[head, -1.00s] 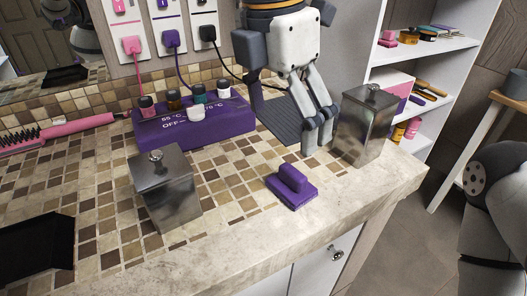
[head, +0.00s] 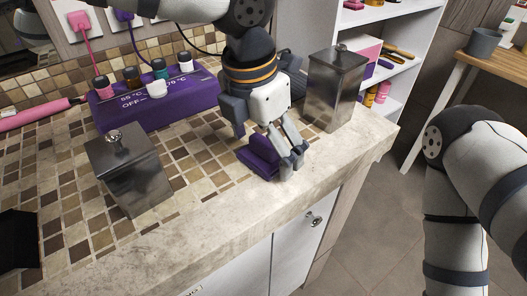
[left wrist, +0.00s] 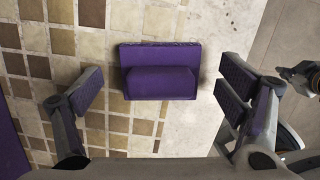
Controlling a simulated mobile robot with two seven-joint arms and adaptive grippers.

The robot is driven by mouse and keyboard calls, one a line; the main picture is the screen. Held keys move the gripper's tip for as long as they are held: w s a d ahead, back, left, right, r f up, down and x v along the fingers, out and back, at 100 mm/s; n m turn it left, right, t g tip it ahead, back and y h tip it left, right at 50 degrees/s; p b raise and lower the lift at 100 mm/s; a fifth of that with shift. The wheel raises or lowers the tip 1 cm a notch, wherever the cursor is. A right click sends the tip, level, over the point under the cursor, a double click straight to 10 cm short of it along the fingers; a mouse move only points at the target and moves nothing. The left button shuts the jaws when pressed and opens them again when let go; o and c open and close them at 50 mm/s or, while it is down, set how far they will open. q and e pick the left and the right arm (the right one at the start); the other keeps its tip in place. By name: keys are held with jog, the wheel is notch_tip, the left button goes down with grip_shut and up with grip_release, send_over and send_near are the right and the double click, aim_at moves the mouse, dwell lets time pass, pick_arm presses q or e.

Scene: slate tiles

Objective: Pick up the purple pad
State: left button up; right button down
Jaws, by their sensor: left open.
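The purple pad (head: 258,158) is a flat block with a raised ridge, lying near the front edge of the tiled counter. In the left wrist view the purple pad (left wrist: 160,72) lies between and just ahead of my open fingers. My left gripper (head: 268,162) is over the pad, pointing down, and hides part of it. In the left wrist view my left gripper (left wrist: 160,92) has a finger apart on each side of the pad, holding nothing.
A metal canister (head: 128,174) stands left of the pad and another metal canister (head: 334,86) stands close on the right. A purple heater box (head: 155,103) with small jars is behind. A pink brush (head: 36,115) lies at far left. The counter's front edge is close.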

aim_at(265, 142)
pick_arm(q)
jog(key=c, duration=1.4)
jog(key=shift+o, duration=0.2)
